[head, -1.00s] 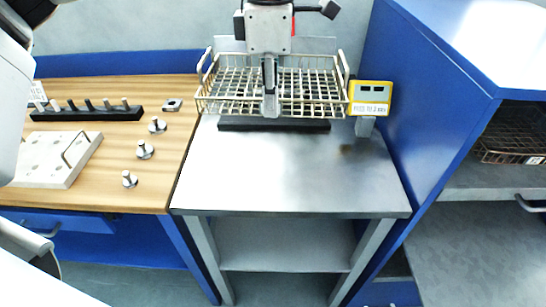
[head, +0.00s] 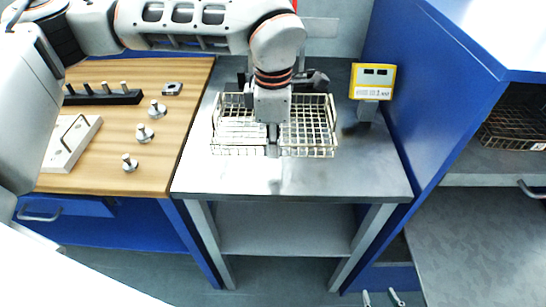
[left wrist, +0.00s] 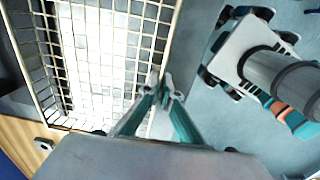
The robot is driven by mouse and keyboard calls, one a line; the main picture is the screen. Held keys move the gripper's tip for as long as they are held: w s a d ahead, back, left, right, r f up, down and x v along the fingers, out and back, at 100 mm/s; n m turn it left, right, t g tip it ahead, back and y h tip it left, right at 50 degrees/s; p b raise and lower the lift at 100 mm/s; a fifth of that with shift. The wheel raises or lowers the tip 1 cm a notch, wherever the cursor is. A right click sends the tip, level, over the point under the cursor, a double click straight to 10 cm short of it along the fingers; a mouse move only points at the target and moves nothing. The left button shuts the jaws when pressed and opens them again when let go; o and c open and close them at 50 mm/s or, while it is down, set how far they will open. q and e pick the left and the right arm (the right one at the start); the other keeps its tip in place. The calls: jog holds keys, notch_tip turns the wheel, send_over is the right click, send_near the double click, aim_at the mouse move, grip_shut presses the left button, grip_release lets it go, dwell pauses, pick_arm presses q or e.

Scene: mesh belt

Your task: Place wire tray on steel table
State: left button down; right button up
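The wire tray (head: 312,130) is a shallow pale-metal mesh basket. In the head view it is over the middle of the steel table (head: 370,180) and looks level, at or very near the table top; I cannot tell for sure whether it touches. My left gripper (head: 272,150) points down at the middle of the tray's near side. In the left wrist view, its fingers (left wrist: 164,88) are close together at the tray's rim (left wrist: 171,35) and appear shut on it. The exact contact is hard to see. My right gripper is not in view.
A yellow display (head: 373,82) stands at the right back of the table. A blue cabinet (head: 420,120) rises on the right, with another wire tray (head: 515,130) on its shelf. A wooden bench (head: 165,165) with metal pegs adjoins on the left. The table's front strip is clear.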

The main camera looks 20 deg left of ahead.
pick_arm(q)
jog(key=shift+f, duration=1.95)
jog(key=shift+f, duration=0.2)
jog(key=c, duration=2.3)
grip_release()
jog(key=shift+r, duration=0.1)
jog(key=r, duration=1.2)
jog(key=shift+s+r, duration=0.1)
jog(key=shift+s, duration=0.1)
